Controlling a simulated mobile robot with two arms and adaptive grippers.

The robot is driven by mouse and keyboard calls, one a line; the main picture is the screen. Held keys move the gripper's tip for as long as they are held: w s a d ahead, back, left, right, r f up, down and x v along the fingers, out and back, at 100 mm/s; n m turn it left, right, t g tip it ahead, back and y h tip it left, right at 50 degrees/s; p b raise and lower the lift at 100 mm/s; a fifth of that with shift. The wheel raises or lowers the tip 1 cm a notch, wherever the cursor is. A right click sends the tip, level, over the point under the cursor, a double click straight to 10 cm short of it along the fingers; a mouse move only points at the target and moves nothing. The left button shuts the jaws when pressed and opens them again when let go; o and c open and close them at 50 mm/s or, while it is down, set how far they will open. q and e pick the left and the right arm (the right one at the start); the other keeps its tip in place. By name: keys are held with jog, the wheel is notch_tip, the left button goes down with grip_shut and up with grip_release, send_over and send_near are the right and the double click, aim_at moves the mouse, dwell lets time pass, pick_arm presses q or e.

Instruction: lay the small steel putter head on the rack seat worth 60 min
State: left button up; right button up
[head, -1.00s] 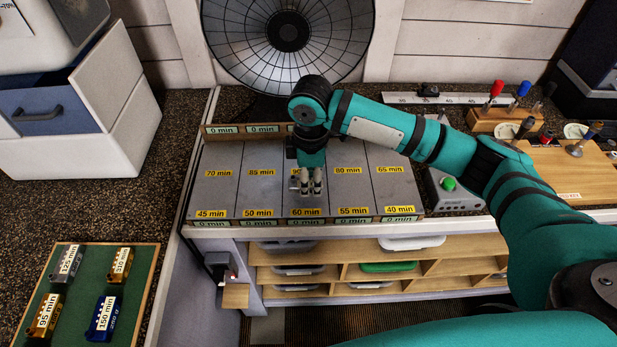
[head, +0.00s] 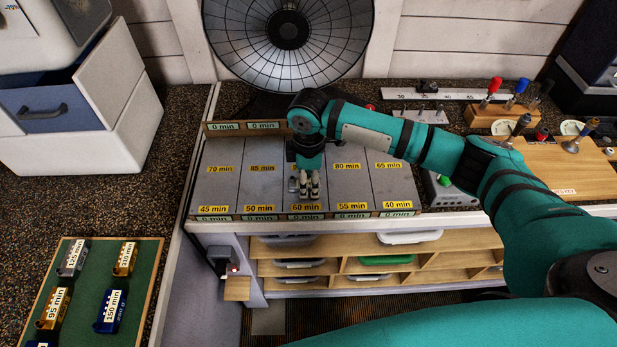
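The seat rack (head: 220,190) stands on the counter, its grey seats marked by yellow labels. The 60 min seat carries the yellow 60 min label (head: 304,207) in the front row, between 50 min and 55 min. My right gripper (head: 309,195) points down over this seat, its fingertips just behind the label. The fingers are close together. A small grey piece (head: 293,184), perhaps the small steel putter head, shows at their left side. The fingers hide the rest, so I cannot tell whether it is gripped or touches the seat. My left gripper is not in view.
A green tray (head: 90,290) with several labelled heads lies at lower left. A mesh dish (head: 288,60) stands behind the rack. A grey box with a green button (head: 443,181) and a wooden board (head: 560,170) with tools are to the right.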

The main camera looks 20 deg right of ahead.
aim_at(309, 182)
jog(key=shift+o, duration=0.5)
jog(key=shift+r, duration=0.1)
jog(key=shift+r, duration=0.25)
notch_tip(309, 182, up, 12)
jog(key=b, duration=0.3)
jog(key=shift+f, duration=0.15)
dwell(0.8)
